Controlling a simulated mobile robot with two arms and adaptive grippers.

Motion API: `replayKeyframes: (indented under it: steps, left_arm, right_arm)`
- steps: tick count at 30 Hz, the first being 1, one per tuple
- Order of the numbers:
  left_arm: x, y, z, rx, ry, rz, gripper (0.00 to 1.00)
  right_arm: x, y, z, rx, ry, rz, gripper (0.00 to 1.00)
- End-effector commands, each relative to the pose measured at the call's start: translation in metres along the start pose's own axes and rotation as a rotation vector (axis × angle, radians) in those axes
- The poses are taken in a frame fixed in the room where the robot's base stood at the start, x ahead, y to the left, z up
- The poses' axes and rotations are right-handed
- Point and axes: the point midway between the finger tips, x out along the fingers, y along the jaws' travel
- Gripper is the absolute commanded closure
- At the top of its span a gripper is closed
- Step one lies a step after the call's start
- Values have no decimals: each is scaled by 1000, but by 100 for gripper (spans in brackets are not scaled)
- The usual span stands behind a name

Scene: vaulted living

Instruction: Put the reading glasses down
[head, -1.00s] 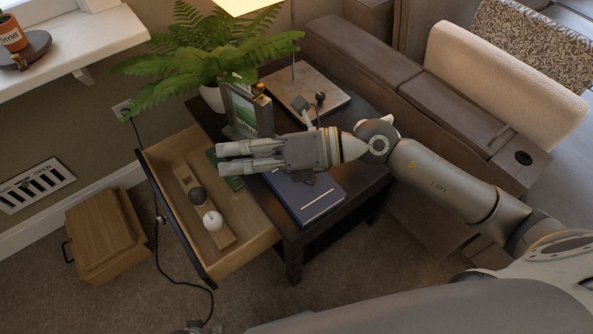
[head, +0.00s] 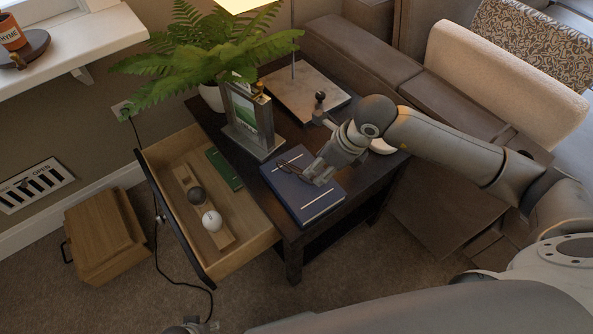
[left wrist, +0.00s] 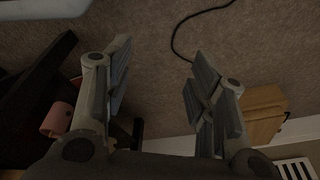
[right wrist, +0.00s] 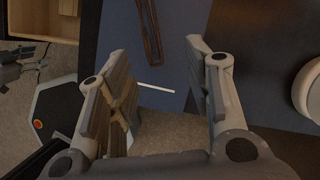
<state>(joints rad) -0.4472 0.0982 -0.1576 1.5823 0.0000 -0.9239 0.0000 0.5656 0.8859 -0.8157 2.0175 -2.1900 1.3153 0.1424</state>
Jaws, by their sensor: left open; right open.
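The reading glasses (head: 290,167), dark brown and thin, lie on the blue book (head: 310,203) on the side table. In the right wrist view the glasses (right wrist: 150,32) look folded, lying on the blue cover just beyond the fingertips. My right gripper (head: 317,177) is low over the book, beside the glasses. In the right wrist view its fingers (right wrist: 155,70) are apart with nothing held between them. My left gripper (left wrist: 160,85) is open and empty above the carpet.
The side table's drawer (head: 226,262) is pulled out, holding a dark ball (head: 197,195), a white ball (head: 212,221) and a green item (head: 224,169). A picture frame (head: 249,118), fern (head: 190,55) and stone board (head: 300,88) stand behind. A wooden box (head: 100,235) sits on the floor.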

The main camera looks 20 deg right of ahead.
Motion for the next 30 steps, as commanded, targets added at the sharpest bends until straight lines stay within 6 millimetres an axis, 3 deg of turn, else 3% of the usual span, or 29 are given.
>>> replayKeyframes:
  steps: [9, 19, 28, 30]
  left_arm:
    - [-6, -1, -3, 1, -3, -2, 49]
    - [-14, -2, -14, 1, 14, -3, 49]
    - [-12, -2, -10, 0, 8, -4, 49]
    - [-12, -2, -10, 0, 7, -4, 49]
  right_arm:
    - [44, 7, 3, 2, 1, 3, 54]
    - [51, 6, 4, 0, 0, 2, 54]
    - [50, 6, 4, 0, 0, 2, 92]
    - [50, 6, 4, 0, 0, 2, 95]
